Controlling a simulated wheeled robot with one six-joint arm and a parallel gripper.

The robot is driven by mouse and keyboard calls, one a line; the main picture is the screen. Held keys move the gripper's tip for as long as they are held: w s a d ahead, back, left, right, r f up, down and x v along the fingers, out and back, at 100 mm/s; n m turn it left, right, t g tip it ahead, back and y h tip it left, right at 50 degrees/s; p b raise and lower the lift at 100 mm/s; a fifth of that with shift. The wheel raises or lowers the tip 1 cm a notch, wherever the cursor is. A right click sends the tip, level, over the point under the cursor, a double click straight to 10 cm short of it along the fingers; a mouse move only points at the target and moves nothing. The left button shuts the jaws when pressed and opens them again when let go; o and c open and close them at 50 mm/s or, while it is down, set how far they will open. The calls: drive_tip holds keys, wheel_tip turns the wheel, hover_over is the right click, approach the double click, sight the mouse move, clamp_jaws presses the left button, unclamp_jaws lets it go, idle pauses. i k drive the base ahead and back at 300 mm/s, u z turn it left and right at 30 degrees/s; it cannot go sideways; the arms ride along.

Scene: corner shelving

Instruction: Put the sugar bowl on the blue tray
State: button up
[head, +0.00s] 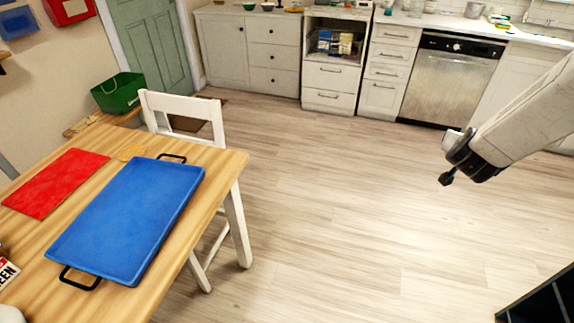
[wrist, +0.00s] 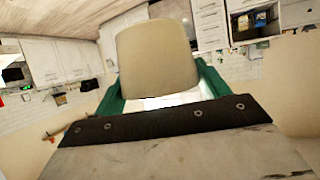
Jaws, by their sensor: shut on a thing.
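The blue tray (head: 130,215) lies on the wooden table at the left in the head view. It has a raised rim and black handles at two ends, and it is empty. My gripper (head: 450,165) is at the right in the head view, above the floor and well away from the table. In the wrist view my gripper (wrist: 158,85) has its green fingers on both sides of a plain cream vessel (wrist: 157,55), apparently the sugar bowl, and is shut on it. The vessel's far end and contents are hidden.
A red mat (head: 57,182) and a small tan round piece (head: 131,152) lie beside the tray on the table (head: 215,165). A white chair (head: 185,110) stands at the table's far side. Open floor (head: 330,200) separates the table from my gripper. A dark shelf unit (head: 545,305) is at lower right.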

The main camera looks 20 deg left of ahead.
sight(123, 209)
drive_tip(key=u, duration=0.6)
drive_tip(key=i, duration=0.9)
drive_tip(key=u, duration=0.75)
